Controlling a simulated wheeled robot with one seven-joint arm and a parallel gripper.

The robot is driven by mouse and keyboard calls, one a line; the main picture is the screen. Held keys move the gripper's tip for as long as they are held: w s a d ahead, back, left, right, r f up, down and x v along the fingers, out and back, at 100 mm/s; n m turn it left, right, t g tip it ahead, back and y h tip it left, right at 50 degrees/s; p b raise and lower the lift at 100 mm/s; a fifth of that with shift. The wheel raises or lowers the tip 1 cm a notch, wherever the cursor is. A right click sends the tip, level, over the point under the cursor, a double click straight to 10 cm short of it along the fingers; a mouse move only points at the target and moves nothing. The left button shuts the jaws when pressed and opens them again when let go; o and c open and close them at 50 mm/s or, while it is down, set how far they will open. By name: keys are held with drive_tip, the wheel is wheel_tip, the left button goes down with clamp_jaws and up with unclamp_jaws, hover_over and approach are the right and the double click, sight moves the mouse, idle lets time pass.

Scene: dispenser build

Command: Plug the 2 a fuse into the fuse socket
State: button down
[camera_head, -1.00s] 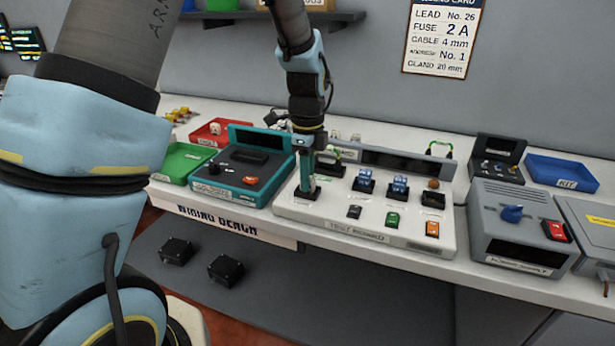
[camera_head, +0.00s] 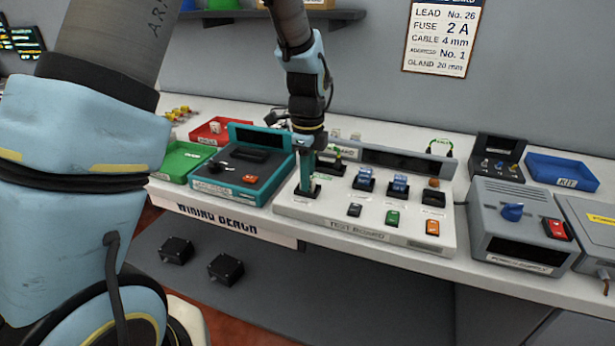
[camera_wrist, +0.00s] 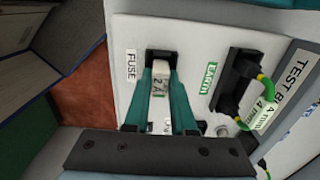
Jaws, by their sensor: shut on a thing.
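The 2 A fuse (camera_wrist: 160,79) is a pale block marked "2 A" in the wrist view. My gripper (camera_wrist: 162,88) is shut on it, with a green finger on each side. The fuse socket (camera_wrist: 162,57) is a black holder beside the "FUSE" label, and the top end of the fuse meets it. I cannot tell how deep the fuse sits. In the head view my gripper (camera_head: 306,180) points down at the left end of the white test board (camera_head: 330,212), over the black socket base (camera_head: 308,192). The fuse itself is hidden there by the fingers.
A black terminal holder (camera_wrist: 236,80) with a green-yellow earth lead (camera_wrist: 268,90) stands close to the right of my gripper in the wrist view. A teal tester (camera_head: 243,180) lies left of the board, and a grey power supply (camera_head: 515,225) stands to its right.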

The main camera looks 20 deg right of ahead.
drive_tip(key=shift+s+a+f, duration=0.1)
drive_tip(key=shift+f, duration=0.15)
